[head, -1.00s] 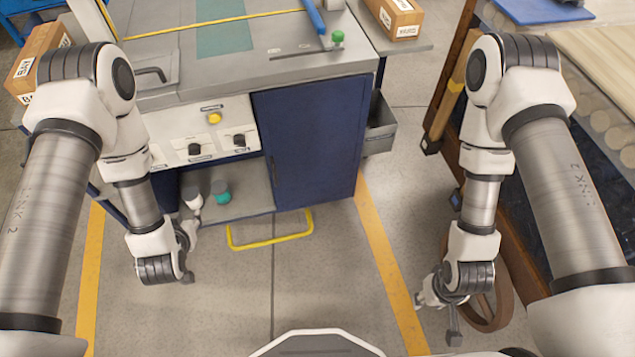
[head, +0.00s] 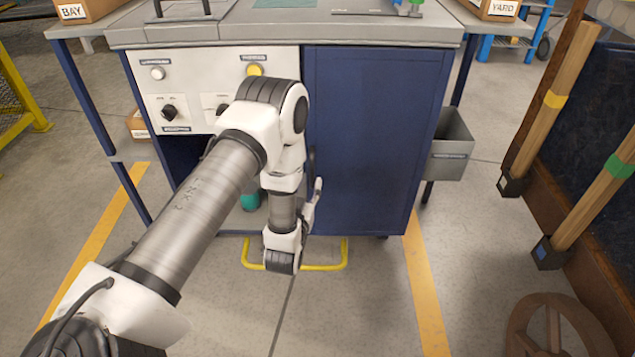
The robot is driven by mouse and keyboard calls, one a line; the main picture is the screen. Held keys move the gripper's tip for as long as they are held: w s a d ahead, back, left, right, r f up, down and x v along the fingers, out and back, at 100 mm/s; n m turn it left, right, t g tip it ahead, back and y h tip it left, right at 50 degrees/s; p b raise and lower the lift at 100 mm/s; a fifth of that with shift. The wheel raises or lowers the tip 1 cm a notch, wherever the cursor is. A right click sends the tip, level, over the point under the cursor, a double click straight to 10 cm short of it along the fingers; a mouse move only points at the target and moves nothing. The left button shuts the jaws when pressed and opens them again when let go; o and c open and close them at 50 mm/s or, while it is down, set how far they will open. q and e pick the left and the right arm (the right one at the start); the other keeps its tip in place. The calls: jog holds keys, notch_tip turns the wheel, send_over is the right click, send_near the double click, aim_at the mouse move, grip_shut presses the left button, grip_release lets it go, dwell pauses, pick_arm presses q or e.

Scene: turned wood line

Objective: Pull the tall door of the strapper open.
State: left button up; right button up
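The strapper (head: 280,36) is a blue cabinet machine with a grey top and a pale control panel. Its tall door (head: 370,140) is a dark blue panel right of the control panel, and it looks closed, flush with the front. My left gripper (head: 315,192) is at the lower left edge of the door, mostly hidden behind my own wrist. I cannot tell whether its fingers touch or hold anything. A door handle cannot be made out clearly; a small dark part shows beside my wrist. My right gripper is out of view.
A yellow floor bar (head: 325,267) lies low in front of the strapper. A grey bin (head: 452,145) hangs on its right side. Wooden poles (head: 596,190) lean at the right, near a brown wheel (head: 556,325).

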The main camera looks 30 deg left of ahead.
aim_at(312, 173)
pick_arm(q)
jog(key=b+x, duration=0.1)
jog(key=x, duration=0.4)
jog(key=shift+a+f+b, duration=0.1)
jog(key=shift+f+b, duration=0.05)
jog(key=shift+b, duration=0.15)
jog(key=shift+w+a, duration=0.15)
jog(key=shift+w, duration=0.25)
grip_shut()
